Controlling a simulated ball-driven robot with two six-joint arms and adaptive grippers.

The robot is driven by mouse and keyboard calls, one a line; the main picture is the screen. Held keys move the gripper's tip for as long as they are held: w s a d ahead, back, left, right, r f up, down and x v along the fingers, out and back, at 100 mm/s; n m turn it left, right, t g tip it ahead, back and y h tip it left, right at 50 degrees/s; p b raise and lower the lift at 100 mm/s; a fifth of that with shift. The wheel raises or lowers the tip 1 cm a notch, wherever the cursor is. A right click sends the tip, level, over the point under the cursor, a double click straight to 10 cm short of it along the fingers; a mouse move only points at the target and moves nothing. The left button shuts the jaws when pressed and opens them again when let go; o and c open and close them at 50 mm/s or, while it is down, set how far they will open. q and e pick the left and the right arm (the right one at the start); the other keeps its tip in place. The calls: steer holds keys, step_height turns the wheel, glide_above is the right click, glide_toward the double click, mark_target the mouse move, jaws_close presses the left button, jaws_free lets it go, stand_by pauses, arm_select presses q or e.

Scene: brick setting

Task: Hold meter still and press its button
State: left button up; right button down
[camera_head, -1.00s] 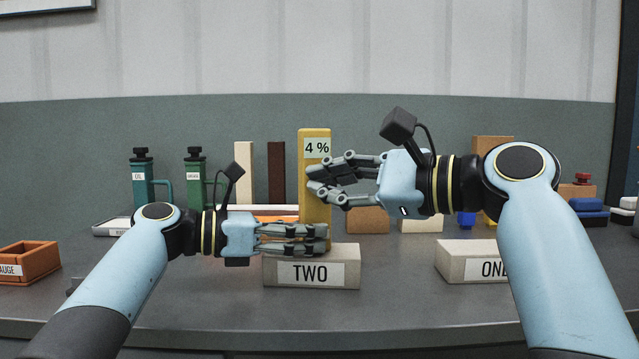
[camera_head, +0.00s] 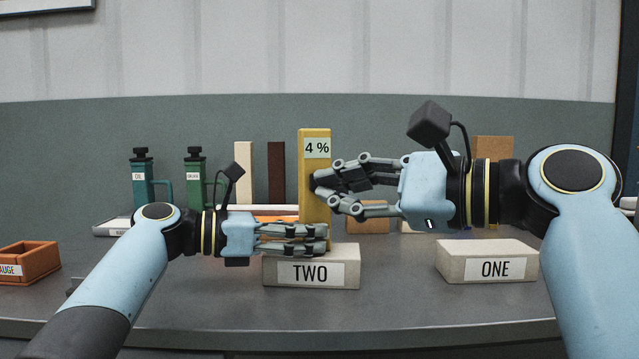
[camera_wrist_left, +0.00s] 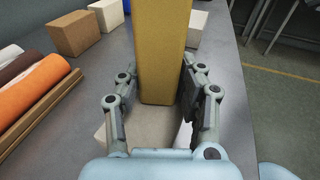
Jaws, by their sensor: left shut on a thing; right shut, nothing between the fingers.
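The meter (camera_head: 315,148) is a tall yellow block with a "4 %" display near its top. It stands upright behind or on the block labelled TWO. It also shows in the left wrist view (camera_wrist_left: 163,50), between the fingers. My left gripper (camera_head: 322,238) is shut on its lower part. My right gripper (camera_head: 325,190) is shut and empty, its fingertips at the meter's right side below the display. A dark round spot shows at those fingertips; I cannot tell whether it is the button or whether they touch it.
A pale block labelled TWO (camera_head: 345,276) lies below the left fingers and another labelled ONE (camera_head: 515,249) lies to the right. Green bottles, OIL (camera_head: 142,170) among them, and upright blocks stand behind. An orange tray (camera_head: 35,265) is at the left. The front table is clear.

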arm_select(q)
steer(key=shift+f, duration=0.15)
steer(key=o, duration=0.9)
steer(key=shift+o, duration=0.2)
